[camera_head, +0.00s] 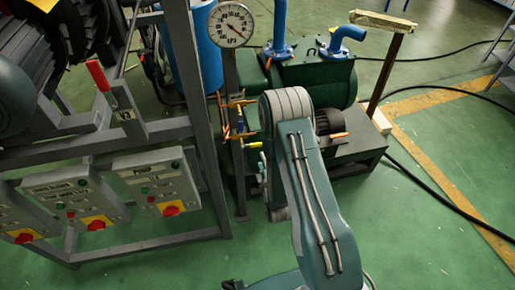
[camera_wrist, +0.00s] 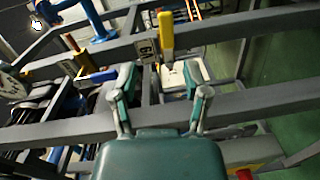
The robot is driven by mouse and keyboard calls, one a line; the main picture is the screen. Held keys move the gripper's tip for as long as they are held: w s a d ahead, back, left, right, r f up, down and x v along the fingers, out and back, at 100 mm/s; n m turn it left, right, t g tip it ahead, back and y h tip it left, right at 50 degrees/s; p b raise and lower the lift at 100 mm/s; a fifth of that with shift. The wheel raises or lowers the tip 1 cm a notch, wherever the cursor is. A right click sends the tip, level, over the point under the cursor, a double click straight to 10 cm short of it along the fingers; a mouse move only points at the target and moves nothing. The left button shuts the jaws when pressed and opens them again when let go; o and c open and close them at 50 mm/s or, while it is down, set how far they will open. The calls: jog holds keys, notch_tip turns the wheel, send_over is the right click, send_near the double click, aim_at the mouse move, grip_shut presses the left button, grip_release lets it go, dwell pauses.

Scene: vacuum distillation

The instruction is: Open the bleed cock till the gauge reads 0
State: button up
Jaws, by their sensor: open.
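The round white gauge (camera_head: 231,24) tops a grey post in the head view; its needle points to the lower right, and its numbers are too small to read. Small valves with yellow and orange levers (camera_head: 240,101) sit on the post below it. I cannot tell which is the bleed cock. In the wrist view a yellow handle (camera_wrist: 166,34) stands beside a tag (camera_wrist: 147,50), beyond my gripper (camera_wrist: 163,90). My gripper is open, with nothing between its fingers. In the head view my arm hides it. Part of a dial (camera_wrist: 10,86) shows at the left edge.
A grey frame carries a red lever (camera_head: 99,76) and switch boxes (camera_head: 159,181) at left. A green pump (camera_head: 318,82) with blue pipes stands behind my arm. Grey rails (camera_wrist: 60,132) cross the wrist view close to my fingers.

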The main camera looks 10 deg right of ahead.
aim_at(256, 146)
jog(key=shift+n+t, duration=0.3)
jog(key=shift+n, duration=0.1)
jog(key=w, duration=0.3)
jog(key=w+f, duration=0.1)
jog(key=w, duration=0.5)
jog(key=shift+f, duration=0.25)
